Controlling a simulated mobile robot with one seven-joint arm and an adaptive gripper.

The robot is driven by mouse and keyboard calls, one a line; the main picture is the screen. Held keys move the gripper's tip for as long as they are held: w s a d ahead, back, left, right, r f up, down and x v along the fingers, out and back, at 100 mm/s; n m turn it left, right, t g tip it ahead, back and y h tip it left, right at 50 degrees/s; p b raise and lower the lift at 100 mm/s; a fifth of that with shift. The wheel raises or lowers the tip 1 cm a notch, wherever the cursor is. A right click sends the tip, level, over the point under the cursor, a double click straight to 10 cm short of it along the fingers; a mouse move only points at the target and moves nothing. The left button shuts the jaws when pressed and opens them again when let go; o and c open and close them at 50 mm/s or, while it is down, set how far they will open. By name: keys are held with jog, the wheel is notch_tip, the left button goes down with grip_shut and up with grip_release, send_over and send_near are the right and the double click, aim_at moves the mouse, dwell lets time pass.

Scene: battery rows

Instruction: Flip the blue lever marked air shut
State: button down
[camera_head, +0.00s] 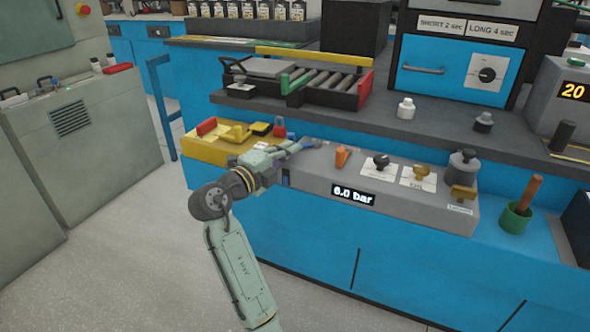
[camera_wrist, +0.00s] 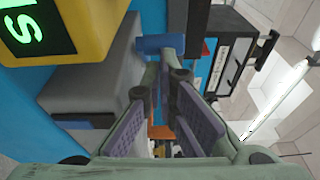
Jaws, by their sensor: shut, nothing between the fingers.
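My gripper (camera_head: 297,147) is shut and empty, reaching over the left part of the grey control box (camera_head: 300,180) with the "6.0 bar" display. In the wrist view the fingers of my gripper (camera_wrist: 165,68) come together just beside a blue handle (camera_wrist: 160,43), which looks like the blue lever. I cannot tell whether they touch it. In the head view the blue lever (camera_head: 308,142) shows only as a bit of blue at the fingertips, mostly hidden by my gripper. Its marking cannot be read.
An orange lever (camera_head: 342,157), a black knob (camera_head: 381,162) and a brass knob (camera_head: 420,173) stand to the right on the box. A yellow case (camera_head: 205,150) with padlocks is at the left. A dark shelf (camera_head: 380,120) with a roller rack runs behind.

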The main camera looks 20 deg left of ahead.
jog(key=shift+w+a+f+m+h+b, duration=0.2)
jog(key=shift+f+m+h+b, duration=0.1)
jog(key=shift+h+b, duration=0.1)
jog(key=shift+w+a+r+b, duration=0.2)
jog(key=shift+w+a+b, duration=0.15)
jog(key=shift+b, duration=0.55)
jog(key=shift+a+r, duration=0.1)
jog(key=shift+s, duration=0.1)
